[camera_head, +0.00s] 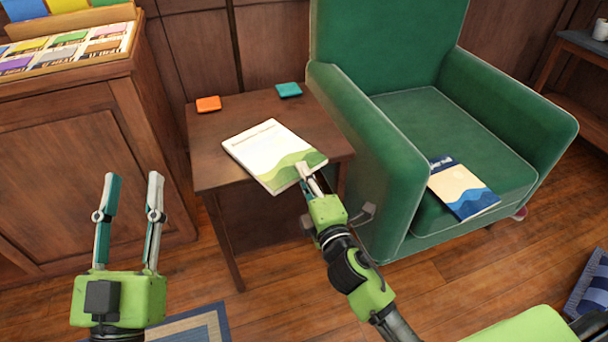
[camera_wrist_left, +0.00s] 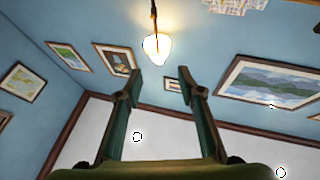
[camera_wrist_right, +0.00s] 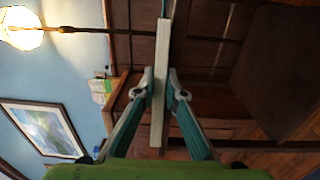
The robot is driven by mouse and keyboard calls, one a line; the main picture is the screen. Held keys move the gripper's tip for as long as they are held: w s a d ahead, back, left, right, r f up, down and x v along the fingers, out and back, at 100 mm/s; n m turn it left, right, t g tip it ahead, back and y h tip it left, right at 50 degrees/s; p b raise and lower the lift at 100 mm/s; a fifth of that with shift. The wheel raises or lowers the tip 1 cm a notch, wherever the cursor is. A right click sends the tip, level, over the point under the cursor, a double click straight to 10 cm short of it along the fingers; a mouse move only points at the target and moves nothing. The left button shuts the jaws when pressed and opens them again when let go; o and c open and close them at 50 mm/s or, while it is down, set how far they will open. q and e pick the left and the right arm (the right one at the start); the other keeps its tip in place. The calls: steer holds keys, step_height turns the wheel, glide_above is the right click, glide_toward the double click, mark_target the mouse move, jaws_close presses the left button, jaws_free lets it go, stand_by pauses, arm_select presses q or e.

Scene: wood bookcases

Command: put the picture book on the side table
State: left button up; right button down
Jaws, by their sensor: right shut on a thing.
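A thin white book with green hills on its cover (camera_head: 268,150) lies level over the side table (camera_head: 215,178); I cannot tell whether it touches the top. My right gripper (camera_head: 306,176) is shut on its near edge. The right wrist view shows this book edge-on (camera_wrist_right: 160,90) between the fingers. A second thin book, cream and blue with a dark top band (camera_head: 463,186), lies on the armchair seat. The titles are too small to read, so I cannot tell which is the picture book. My left gripper (camera_head: 129,183) is open and empty, left of the table's front.
An orange block (camera_head: 208,104) and a teal block (camera_head: 289,90) lie at the table's back edge. The green armchair (camera_head: 390,170) stands close on the right. A wooden cabinet (camera_head: 80,150) with a card rack stands on the left. The table's front left strip is clear.

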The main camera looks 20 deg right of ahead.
steer(key=c, duration=2.1)
jaws_free()
